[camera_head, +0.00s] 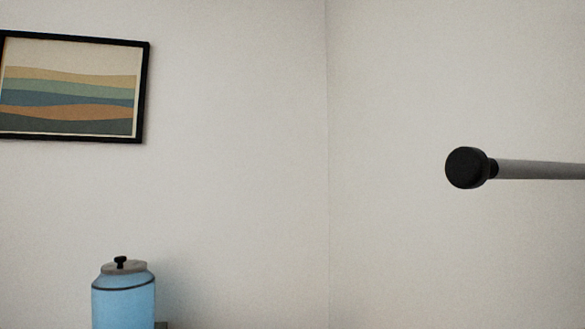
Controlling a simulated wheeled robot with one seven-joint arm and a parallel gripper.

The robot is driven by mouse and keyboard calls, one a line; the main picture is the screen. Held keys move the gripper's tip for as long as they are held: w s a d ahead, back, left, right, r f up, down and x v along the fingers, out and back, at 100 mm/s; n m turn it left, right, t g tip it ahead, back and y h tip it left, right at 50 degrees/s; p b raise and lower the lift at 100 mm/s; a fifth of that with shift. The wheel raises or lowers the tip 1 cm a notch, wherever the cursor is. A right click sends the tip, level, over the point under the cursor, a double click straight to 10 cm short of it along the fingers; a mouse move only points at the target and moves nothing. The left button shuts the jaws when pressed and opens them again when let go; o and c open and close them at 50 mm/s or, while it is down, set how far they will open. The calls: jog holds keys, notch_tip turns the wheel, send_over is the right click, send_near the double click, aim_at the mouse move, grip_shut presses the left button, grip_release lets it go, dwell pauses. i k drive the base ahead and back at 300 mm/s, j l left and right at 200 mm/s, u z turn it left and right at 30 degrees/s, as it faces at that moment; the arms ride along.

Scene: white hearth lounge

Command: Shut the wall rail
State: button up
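A grey rail (540,170) with a round black end cap (466,168) shows at the right of the head view. It runs level and leaves the picture at the right edge, so its far part is hidden. It appears in front of the right wall, and I cannot tell how it is fixed there. My gripper is not in view.
A black-framed picture with coloured wavy bands (70,88) hangs on the left wall. A blue jar with a grey lid and black knob (124,300) stands at the bottom left. The walls meet at a corner mid-picture, with bare wall around it.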

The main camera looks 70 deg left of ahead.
aim_at(466, 167)
jog(key=u, duration=1.7)
